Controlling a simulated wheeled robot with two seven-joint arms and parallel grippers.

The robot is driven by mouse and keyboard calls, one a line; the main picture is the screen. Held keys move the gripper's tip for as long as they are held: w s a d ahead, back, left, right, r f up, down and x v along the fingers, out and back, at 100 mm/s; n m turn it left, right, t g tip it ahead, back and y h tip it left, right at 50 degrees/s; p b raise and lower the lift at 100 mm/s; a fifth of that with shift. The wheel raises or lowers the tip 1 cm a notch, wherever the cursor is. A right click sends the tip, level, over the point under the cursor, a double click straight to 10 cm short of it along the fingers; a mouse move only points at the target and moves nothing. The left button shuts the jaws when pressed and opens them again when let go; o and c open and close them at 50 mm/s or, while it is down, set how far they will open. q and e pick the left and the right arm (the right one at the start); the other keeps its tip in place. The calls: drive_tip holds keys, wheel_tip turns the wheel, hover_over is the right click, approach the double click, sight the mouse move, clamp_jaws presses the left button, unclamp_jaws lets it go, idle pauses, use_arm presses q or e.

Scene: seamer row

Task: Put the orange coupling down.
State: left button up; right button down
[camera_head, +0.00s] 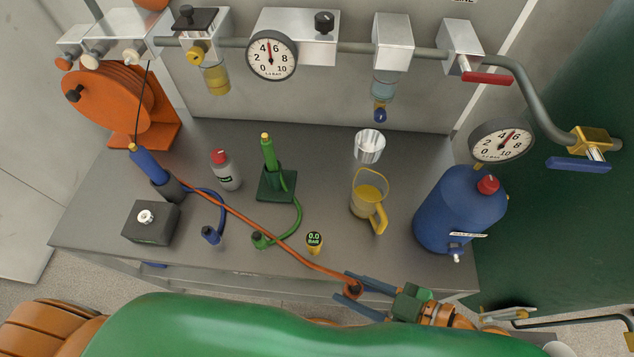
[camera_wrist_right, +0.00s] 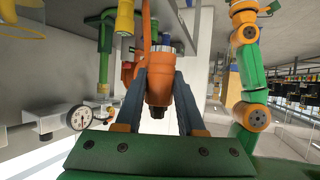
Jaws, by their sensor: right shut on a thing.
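The orange coupling (camera_head: 353,288) is on the end of the orange hose. My right gripper (camera_head: 350,285) is shut around it, at or just beyond the front edge of the bench. The right wrist view shows the orange coupling (camera_wrist_right: 158,88) between the two dark fingers of my right gripper (camera_wrist_right: 158,95), with the hose running from it. From the head view I cannot tell its height above the bench. My left gripper is out of the head view; a green and orange arm shows in the right wrist view, but its jaws are not clear.
The orange hose (camera_head: 245,213) crosses the grey bench (camera_head: 320,175).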

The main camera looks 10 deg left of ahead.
drive_tip(key=w+d+f+b, duration=0.1)
drive_tip(key=w+f, duration=0.1)
drive_tip(key=w, duration=0.2)
drive_tip(key=w+d+f+b, duration=0.2)
drive_tip(key=w+f, duration=0.1)
drive_tip(key=w+d+f+b, duration=0.1)
drive_tip(key=w+d+f, duration=0.1)
drive_tip(key=w+f, duration=0.1)
drive_tip(key=shift+w+f, duration=0.25)
drive_tip(key=shift+w, duration=0.55)
drive_tip(key=shift+w+d+f, duration=0.1)
drive_tip(key=shift+w+f, duration=0.15)
drive_tip(key=shift+f, duration=0.05)
drive_tip(key=f, duration=0.1)
drive_tip(key=f+b, duration=0.1)
drive_tip(key=f, duration=0.2)
drive_tip(key=shift+w+d+b, duration=0.15)
drive_tip(key=shift+w+b, duration=0.15)
drive_tip(key=shift+w, duration=0.05)
drive_tip(key=c, duration=0.8)
unclamp_jaws()
